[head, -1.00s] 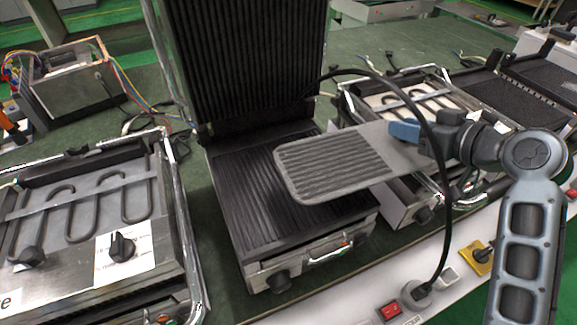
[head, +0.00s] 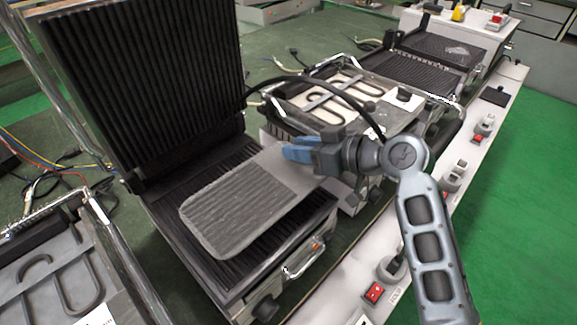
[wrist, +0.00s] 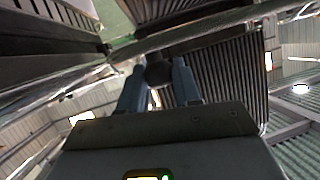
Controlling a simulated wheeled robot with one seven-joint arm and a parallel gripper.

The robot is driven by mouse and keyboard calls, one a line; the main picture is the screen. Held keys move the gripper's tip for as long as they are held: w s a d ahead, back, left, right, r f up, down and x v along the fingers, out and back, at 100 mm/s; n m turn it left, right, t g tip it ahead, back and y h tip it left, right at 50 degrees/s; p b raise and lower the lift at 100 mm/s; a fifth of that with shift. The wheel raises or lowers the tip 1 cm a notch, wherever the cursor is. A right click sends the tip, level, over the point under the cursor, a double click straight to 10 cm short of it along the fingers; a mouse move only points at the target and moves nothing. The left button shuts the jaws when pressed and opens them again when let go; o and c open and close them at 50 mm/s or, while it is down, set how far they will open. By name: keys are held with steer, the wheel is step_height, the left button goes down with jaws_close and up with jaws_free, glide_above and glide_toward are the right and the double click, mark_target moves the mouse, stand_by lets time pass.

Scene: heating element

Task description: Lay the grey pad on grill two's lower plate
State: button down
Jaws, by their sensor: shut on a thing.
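The grey pad (head: 236,207), a flat plate with a ribbed face and a smooth end, shows in the head view. My gripper (head: 298,151) is shut on its smooth right end with blue fingers. The pad appears over the black ribbed lower plate (head: 197,172) of the open grill, at an angle to it, covering much of its middle. I cannot tell whether it touches the plate. I take this as grill two; no number is readable. In the wrist view my fingers (wrist: 158,85) show before a dark ribbed surface that I cannot identify for sure.
The grill's ribbed upper plate (head: 150,75) stands raised behind. An opened grill with bare heating elements (head: 335,98) stands at right, another (head: 50,275) at lower left. A black cable arches over the gripper. Ribbed black plates (head: 415,75) lie farther right.

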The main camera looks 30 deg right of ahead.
mark_target(290, 167)
steer(key=shift+w+a+f, duration=0.15)
steer(key=shift+a+f, duration=0.25)
steer(key=shift+a, duration=0.15)
steer(key=shift+w+a+f, duration=0.15)
steer(key=shift+a+f, duration=0.2)
steer(key=shift+a, duration=0.15)
steer(key=shift+f, duration=2)
steer(key=c, duration=0.8)
jaws_free()
steer(key=shift+r, duration=0.2)
steer(key=v, duration=1.2)
steer(key=shift+d+f+b, duration=0.1)
steer(key=shift+b, duration=0.2)
